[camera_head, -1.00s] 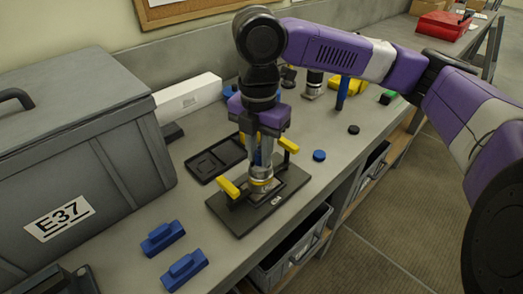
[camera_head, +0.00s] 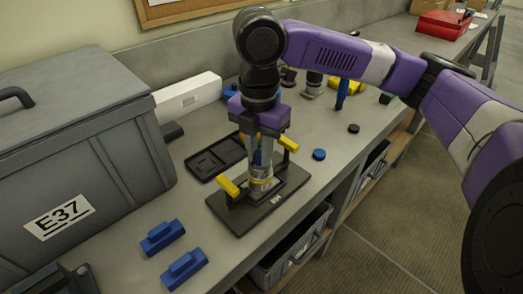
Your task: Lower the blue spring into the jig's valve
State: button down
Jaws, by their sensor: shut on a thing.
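The jig is a dark plate (camera_head: 240,222) on the grey bench with two yellow clamp handles; one yellow handle (camera_head: 229,186) shows at its left. The metallic valve (camera_head: 262,187) stands upright in the jig's middle. My gripper (camera_head: 262,158) points straight down over the valve, its fingers just above or at the valve's top. It is shut on the blue spring (camera_head: 257,158), of which only a small blue part shows between the fingers. The spring's lower end and the valve's opening are hidden, so I cannot tell how deep the spring sits.
A black tray (camera_head: 203,166) lies behind the jig. Two blue blocks (camera_head: 163,236) lie at the front left, beside a large grey case (camera_head: 85,165) marked E37. A blue cap (camera_head: 319,154) and a black cap (camera_head: 353,129) lie to the right. Open bench lies right of the jig.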

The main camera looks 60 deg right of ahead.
jog(key=shift+f, duration=0.4)
jog(key=c, duration=1.2)
grip_release()
notch_tip(320, 180, up, 9)
jog(key=shift+f, duration=0.1)
